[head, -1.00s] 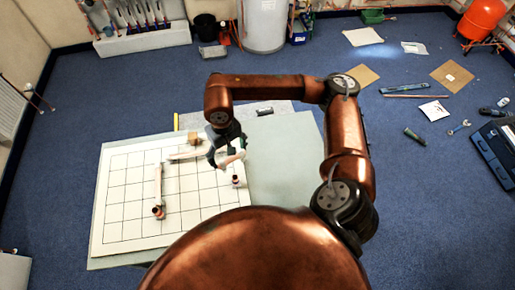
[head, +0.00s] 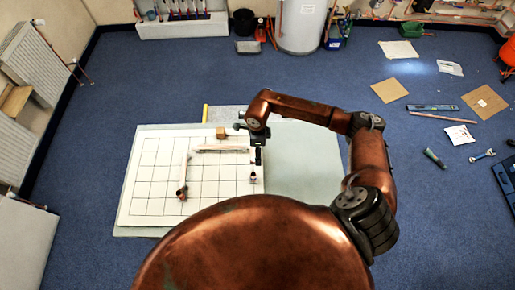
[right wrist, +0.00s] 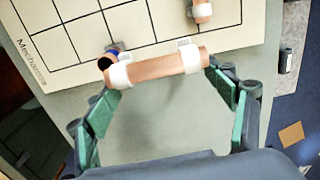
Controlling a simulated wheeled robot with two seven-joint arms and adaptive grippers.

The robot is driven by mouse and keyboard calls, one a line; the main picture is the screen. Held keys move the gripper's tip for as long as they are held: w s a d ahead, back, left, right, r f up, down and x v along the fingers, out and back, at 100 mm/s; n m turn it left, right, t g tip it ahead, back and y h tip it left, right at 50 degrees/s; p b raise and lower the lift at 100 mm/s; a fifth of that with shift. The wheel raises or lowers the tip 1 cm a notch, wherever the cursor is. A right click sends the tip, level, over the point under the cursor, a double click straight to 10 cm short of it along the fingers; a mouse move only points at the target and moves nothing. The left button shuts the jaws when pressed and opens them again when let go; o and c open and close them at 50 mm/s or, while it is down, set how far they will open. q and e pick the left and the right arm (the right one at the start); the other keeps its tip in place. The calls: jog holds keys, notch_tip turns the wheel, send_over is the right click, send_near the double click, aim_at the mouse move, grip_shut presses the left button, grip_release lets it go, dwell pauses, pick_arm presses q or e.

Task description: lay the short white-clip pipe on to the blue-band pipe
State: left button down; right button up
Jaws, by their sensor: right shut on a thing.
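The short white-clip pipe (right wrist: 155,66) is a copper tube with two white clips, seen in the right wrist view. It spans the space between the green-padded fingers of my right gripper (right wrist: 165,95), which is shut on it. A blue band (right wrist: 117,46) shows just behind its left end, next to a dark open pipe end; most of the blue-band pipe is hidden, and I cannot tell whether the two touch. In the head view my right gripper (head: 258,155) is over the board's right side, too small to show its grip. My left gripper is not in view.
The white gridded board (head: 150,190) lies on a pale green surface (head: 310,165), bare to its right. A vertical pipe (head: 184,172) and a horizontal pipe (head: 222,148) lie on the board. A small wooden block (head: 221,133) stands near its back edge.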

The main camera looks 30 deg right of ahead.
notch_tip(320, 180, down, 5)
jog(key=shift+f+b, duration=0.1)
jog(key=shift+b, duration=1.1)
notch_tip(320, 180, down, 2)
jog(key=shift+f+b, duration=0.2)
jog(key=shift+b, duration=0.75)
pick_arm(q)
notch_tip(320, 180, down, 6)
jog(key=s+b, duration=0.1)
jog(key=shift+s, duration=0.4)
pick_arm(e)
jog(key=shift+f, duration=0.8)
pick_arm(q)
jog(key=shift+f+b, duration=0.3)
jog(key=shift+b, duration=0.25)
pick_arm(e)
jog(key=shift+f, duration=0.35)
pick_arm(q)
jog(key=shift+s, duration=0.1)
pick_arm(e)
jog(key=o, duration=1.3)
jog(key=shift+c, duration=0.2)
